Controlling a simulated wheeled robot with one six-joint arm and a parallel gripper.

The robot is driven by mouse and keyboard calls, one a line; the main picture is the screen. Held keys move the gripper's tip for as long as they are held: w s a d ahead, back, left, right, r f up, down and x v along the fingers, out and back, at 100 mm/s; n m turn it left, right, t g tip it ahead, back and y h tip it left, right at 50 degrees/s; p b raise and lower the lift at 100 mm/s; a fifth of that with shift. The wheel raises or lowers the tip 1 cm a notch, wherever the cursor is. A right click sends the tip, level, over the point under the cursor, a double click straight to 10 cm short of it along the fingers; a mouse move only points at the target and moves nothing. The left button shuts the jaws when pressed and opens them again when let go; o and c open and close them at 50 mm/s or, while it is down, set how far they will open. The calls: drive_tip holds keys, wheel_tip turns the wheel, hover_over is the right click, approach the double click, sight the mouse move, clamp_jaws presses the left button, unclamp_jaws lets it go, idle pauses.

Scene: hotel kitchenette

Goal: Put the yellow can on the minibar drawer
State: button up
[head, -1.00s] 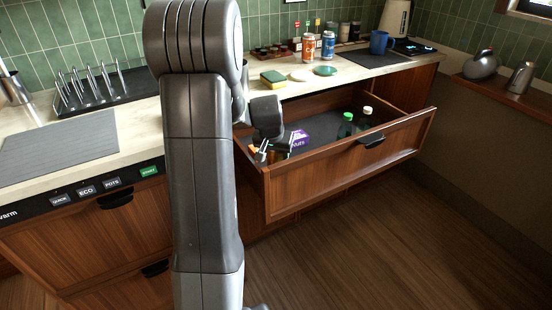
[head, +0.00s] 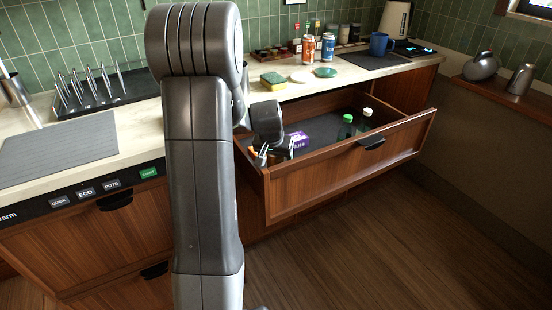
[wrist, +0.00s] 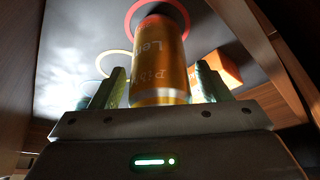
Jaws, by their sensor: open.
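The yellow can (wrist: 160,62), golden with pale lettering, is between the two fingers of my gripper in the wrist view. Its far end overlaps a red ring on the dark drawer floor; I cannot tell whether it touches the floor. My gripper (head: 274,157) is low inside the left end of the open minibar drawer (head: 340,170). In the wrist view my gripper (wrist: 155,88) is open, with one finger on each side of the can. In the head view the can is not clearly visible behind my gripper.
Wooden drawer walls are close by. An orange can (head: 308,48) and a blue can (head: 328,46) stand on the counter (head: 280,95).

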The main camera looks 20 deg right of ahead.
drive_tip(key=p+v, duration=0.1)
drive_tip(key=v, duration=1)
drive_tip(key=shift+r, duration=0.25)
